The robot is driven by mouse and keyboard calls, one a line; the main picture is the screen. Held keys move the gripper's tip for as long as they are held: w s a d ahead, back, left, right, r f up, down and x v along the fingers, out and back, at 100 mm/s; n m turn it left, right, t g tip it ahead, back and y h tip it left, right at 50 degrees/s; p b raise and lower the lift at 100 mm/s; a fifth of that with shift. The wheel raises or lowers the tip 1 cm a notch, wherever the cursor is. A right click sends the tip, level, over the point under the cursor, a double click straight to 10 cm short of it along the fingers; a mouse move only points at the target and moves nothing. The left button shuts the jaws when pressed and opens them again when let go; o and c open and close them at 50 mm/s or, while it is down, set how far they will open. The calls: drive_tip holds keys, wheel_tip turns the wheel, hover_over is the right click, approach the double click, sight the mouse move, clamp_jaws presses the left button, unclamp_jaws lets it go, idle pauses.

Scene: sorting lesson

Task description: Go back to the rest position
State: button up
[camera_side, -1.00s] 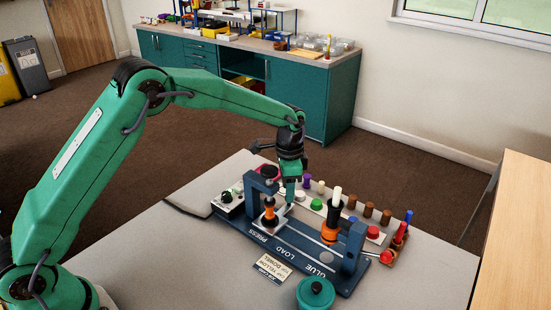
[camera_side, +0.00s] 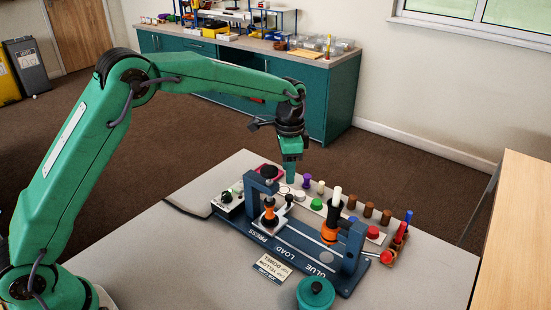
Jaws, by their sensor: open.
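My gripper (camera_side: 290,180) hangs from the end of my green arm, pointing down above the back part of the blue press fixture (camera_side: 285,245). It is open, with nothing seen in it; its fingertips are small in this view. An orange and black piece (camera_side: 269,214) stands under the left arch of the fixture. A taller black, orange and white piece (camera_side: 332,215) stands at its right end. A small black knob (camera_side: 289,200) shows just below my gripper.
A row of coloured pegs and caps (camera_side: 317,204) stands behind the fixture. A teal lidded pot (camera_side: 315,291) and a printed card (camera_side: 273,267) are in front. Red and blue markers (camera_side: 403,228) stand at the right. The table's left part (camera_side: 170,245) is clear.

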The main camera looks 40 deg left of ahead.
drive_tip(key=s+a+r+n+t, duration=0.1)
drive_tip(key=s+a+r+n, duration=0.15)
drive_tip(key=s+r, duration=0.45)
drive_tip(key=s+a+r+n+t, duration=0.2)
drive_tip(key=s+a+r, duration=0.2)
drive_tip(key=s+r, duration=0.3)
drive_tip(key=s+a+n+t, duration=0.1)
drive_tip(key=s+a+n, duration=0.1)
drive_tip(key=s, duration=0.7)
drive_tip(key=s+a+f+n+t, duration=0.1)
drive_tip(key=s+a+n, duration=0.1)
drive_tip(key=s, duration=0.7)
drive_tip(key=shift+s+a+t, duration=0.2)
drive_tip(key=shift+s+t, duration=0.1)
drive_tip(key=shift+s, duration=0.1)
